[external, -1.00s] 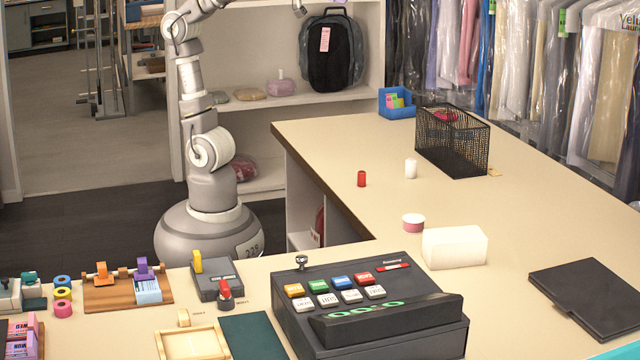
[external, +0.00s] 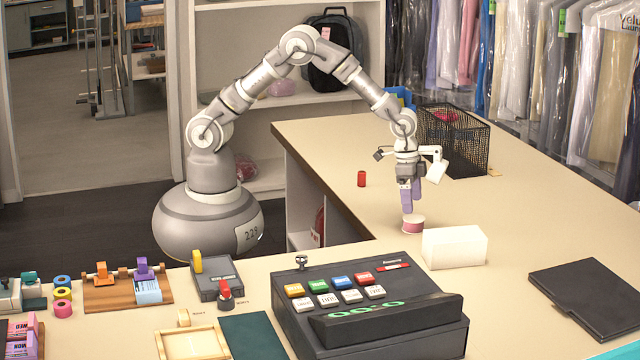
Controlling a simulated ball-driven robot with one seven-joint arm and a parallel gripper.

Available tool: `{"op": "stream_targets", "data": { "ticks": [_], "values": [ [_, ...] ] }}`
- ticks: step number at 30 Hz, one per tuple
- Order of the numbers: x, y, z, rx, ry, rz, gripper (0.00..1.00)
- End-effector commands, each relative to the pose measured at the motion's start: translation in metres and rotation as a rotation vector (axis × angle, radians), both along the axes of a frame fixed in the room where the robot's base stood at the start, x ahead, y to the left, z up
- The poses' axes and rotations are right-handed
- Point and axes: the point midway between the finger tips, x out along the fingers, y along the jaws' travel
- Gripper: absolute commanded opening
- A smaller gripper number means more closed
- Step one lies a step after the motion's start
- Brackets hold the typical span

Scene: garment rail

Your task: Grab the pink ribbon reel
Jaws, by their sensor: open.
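The pink ribbon reel (external: 413,227), a short pink roll with a pale top, stands on the beige counter. My gripper (external: 411,207) points straight down over it, with its purple fingers open. The fingertips are just above or at the reel's top; I cannot tell whether they touch it. The fingers cover part of the reel's top edge.
A white block (external: 454,247) stands close to the reel on its right. A black cash register (external: 366,310) is in front. A red spool (external: 361,179) is behind to the left. A black mesh basket (external: 455,140) stands behind. The counter to the right is mostly clear.

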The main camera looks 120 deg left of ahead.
Motion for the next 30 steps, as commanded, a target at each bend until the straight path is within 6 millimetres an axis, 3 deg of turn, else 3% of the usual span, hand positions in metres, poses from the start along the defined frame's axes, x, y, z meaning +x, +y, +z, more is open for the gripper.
{"op": "stream_targets", "data": {
  "ticks": [9,17,24,30],
  "values": [
    [0.008,-0.002,-0.047,0.0,-0.001,0.0,0.9],
    [0.009,-0.002,-0.05,0.002,-0.004,-0.001,0.9],
    [0.009,-0.002,-0.05,0.001,-0.003,-0.001,0.36],
    [0.009,-0.002,-0.049,0.002,-0.004,-0.001,0.36]
  ]
}}
